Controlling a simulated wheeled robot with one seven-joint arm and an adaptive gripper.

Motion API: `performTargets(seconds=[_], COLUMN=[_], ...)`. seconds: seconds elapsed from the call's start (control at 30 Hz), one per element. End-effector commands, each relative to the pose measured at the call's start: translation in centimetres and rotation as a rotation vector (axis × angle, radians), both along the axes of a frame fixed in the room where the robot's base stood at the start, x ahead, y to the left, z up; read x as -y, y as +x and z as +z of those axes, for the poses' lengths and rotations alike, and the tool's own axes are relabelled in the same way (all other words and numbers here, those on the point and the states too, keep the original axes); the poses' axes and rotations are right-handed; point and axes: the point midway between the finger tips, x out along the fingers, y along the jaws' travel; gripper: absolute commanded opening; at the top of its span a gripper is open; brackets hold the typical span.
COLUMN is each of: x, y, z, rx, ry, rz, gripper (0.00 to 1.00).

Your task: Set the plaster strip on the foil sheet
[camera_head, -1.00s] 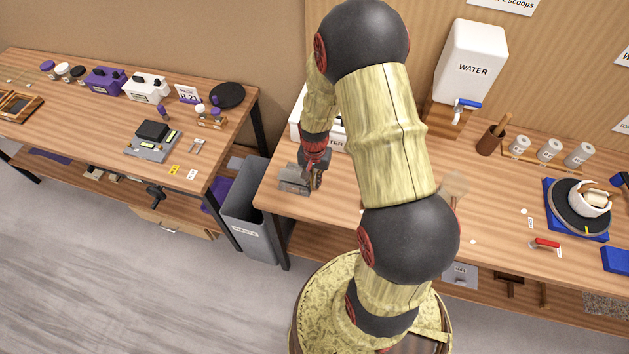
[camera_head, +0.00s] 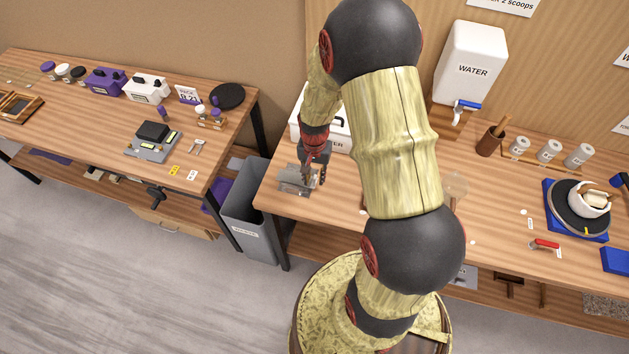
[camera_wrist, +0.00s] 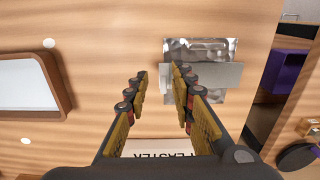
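The foil sheet (camera_wrist: 200,46) is a crinkled silver piece on the bench; it also shows in the head view (camera_head: 291,186) near the bench's left end. A flat pale grey strip, seemingly the plaster strip (camera_wrist: 222,76), lies across the foil in the wrist view, its right end reaching past the foil's edge. My gripper (camera_wrist: 160,74) is open, with bare wood between its fingertips. Its right finger overlaps the strip's left end in the picture; whether they touch I cannot tell. In the head view my gripper (camera_head: 311,172) is just right of the foil.
A white plaster box (camera_wrist: 165,148) stands close behind my gripper. A pale tray (camera_wrist: 28,84) lies left in the wrist view. The grey bin (camera_head: 252,212) stands between the two benches. The water tank (camera_head: 472,62) is farther back. My arm hides the bench's middle.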

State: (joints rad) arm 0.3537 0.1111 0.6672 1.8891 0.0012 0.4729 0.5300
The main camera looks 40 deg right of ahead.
Motion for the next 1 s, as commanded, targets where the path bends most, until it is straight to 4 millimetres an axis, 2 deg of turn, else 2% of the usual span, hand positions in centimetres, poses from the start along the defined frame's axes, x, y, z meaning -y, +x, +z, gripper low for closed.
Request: performTargets(seconds=[0.03,0.1,0.3,0.57,0.63,0.77,0.83,1.0], x=[0.1,0.0,0.0,-0.1,-0.6,-2.8,-4.5,-8.8], y=[0.1,0.1,0.1,0.1,0.1,0.0,-0.7,-4.0], z=[1.4,2.9,6.5,9.1,10.5,15.6,19.2,26.9], rx=[0.004,0.004,0.003,0.006,0.021,0.083,0.129,0.241], ry=[-0.002,-0.002,-0.001,-0.003,-0.008,-0.033,-0.051,-0.101], rz=[0.0,0.0,0.0,0.008,0.033,0.143,0.227,0.446], gripper=[0.24,0.24,0.24,0.24,0.24,0.24,0.24,0.24])
